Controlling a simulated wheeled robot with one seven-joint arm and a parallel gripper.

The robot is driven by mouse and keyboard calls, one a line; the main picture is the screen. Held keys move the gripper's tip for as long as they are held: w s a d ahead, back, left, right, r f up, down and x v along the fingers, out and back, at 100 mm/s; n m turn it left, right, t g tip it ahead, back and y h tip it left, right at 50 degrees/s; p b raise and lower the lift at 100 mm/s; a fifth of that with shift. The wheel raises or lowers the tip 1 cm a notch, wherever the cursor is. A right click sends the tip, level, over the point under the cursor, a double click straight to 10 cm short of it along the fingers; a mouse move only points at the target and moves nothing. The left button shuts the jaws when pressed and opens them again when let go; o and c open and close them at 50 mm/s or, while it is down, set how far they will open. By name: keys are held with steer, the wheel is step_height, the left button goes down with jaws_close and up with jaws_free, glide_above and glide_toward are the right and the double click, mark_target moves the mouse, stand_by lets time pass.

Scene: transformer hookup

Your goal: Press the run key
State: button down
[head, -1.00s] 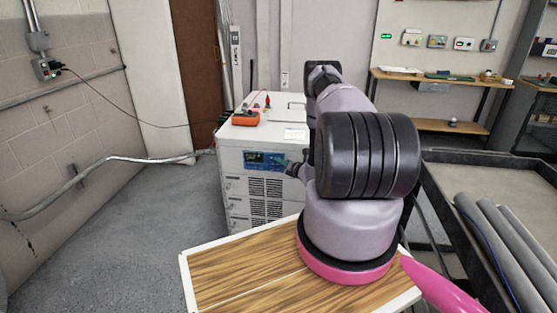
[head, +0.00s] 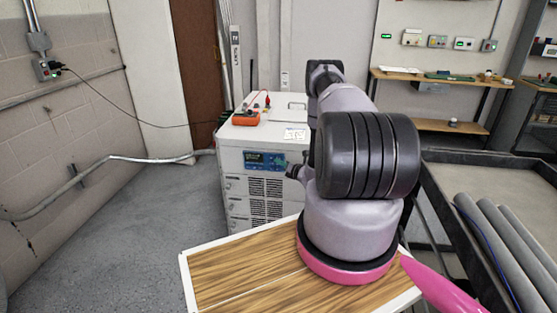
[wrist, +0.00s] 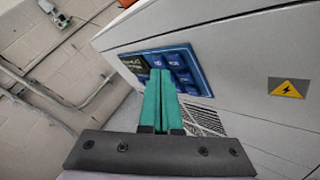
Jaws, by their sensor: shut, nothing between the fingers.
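The blue control panel (head: 264,161) is on the front of the white cabinet (head: 238,208). In the wrist view the panel (wrist: 168,65) shows a dark display (wrist: 134,64) at its left and several blue keys. The key labels are too small to read, so I cannot tell which is the run key. My gripper (wrist: 160,72) has its green fingers shut and empty, with the tips in front of the keys and hiding some of them. I cannot tell whether they touch. In the head view my arm hides most of the gripper, at the panel's right.
An orange meter (head: 246,118) and a paper label (head: 295,134) are on the cabinet top. A vent grille (wrist: 203,119) is below the panel. A wooden-topped surface (head: 235,277) lies in front, and a cart with grey pipes (head: 490,235) stands at right.

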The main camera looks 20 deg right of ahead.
steer(key=s+a, duration=0.1)
steer(key=s, duration=0.1)
steer(key=s+a, duration=0.2)
steer(key=shift+s, duration=0.1)
stand_by(0.3)
steer(key=shift+d, duration=0.1)
stand_by(0.8)
